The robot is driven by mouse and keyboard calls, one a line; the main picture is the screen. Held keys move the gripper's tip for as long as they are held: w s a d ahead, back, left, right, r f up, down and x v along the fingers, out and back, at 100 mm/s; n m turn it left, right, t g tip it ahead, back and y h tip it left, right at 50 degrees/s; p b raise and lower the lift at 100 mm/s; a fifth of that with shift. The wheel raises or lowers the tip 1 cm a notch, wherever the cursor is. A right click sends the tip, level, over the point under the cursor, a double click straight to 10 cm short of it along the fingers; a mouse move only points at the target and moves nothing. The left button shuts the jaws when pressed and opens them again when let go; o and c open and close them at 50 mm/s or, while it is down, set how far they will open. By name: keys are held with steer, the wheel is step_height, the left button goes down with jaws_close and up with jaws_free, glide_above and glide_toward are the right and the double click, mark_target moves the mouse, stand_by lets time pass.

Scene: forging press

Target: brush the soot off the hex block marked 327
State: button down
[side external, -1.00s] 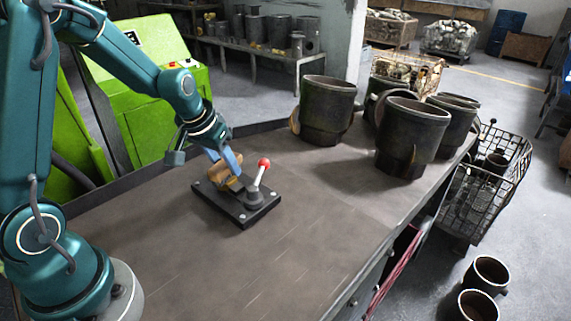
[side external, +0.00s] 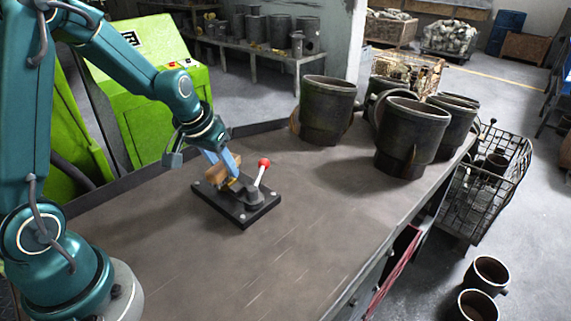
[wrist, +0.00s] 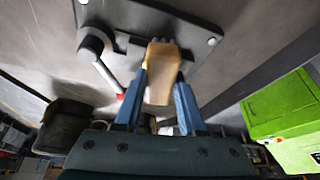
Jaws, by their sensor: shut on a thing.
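My gripper (wrist: 158,108) is shut on a wooden-handled brush (wrist: 160,75), held between its blue fingers. In the side view my gripper (side external: 226,165) is low over the black clamp plate (side external: 262,208), and the brush (side external: 216,173) is at the plate's far left part. The clamp's lever with a red knob (side external: 264,163) stands tilted up beside the fingers. In the wrist view the brush's far end lies over the plate (wrist: 195,25). I cannot make out the hex block, its mark or its soot; the brush and fingers cover that spot.
Large dark pipe fittings (side external: 412,138) stand at the table's far right. A green machine (side external: 155,85) stands behind the table on the left. A wire basket (side external: 485,180) is beyond the right edge. The front of the table (side external: 240,270) is bare.

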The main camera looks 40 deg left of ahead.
steer(key=shift+w, duration=0.15)
steer(key=shift+r, duration=3.05)
